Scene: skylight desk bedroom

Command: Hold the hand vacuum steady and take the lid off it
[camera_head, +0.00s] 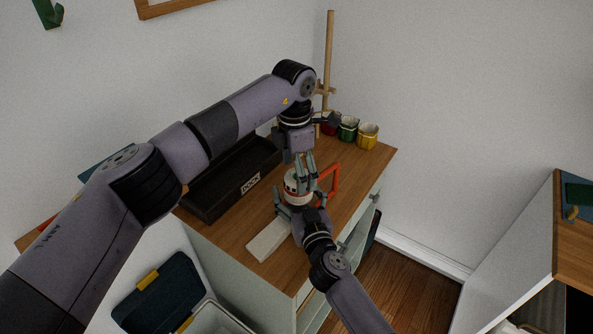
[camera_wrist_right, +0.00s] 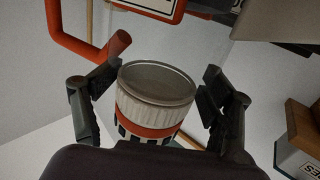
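The hand vacuum (camera_head: 293,186) has a white round body and an orange handle (camera_head: 333,178), and stands on the desk's wooden top. In the right wrist view a ribbed white round end with an orange band (camera_wrist_right: 152,112) and a recessed grey top faces me; I cannot tell the lid from the body. My right gripper (camera_head: 297,204) has one finger on each side of the round part, as the right wrist view (camera_wrist_right: 160,80) shows; firm contact is unclear. My left gripper (camera_head: 305,172) points down at the top of the vacuum, its fingertips partly hidden, grip unclear.
A black tray labelled DOCK (camera_head: 213,203) lies left of the vacuum. A pale flat block (camera_head: 268,240) lies in front. Red, green and yellow cups (camera_head: 368,136) and a wooden pole (camera_head: 328,60) stand at the back. Bare desk top (camera_head: 345,195) shows on the right.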

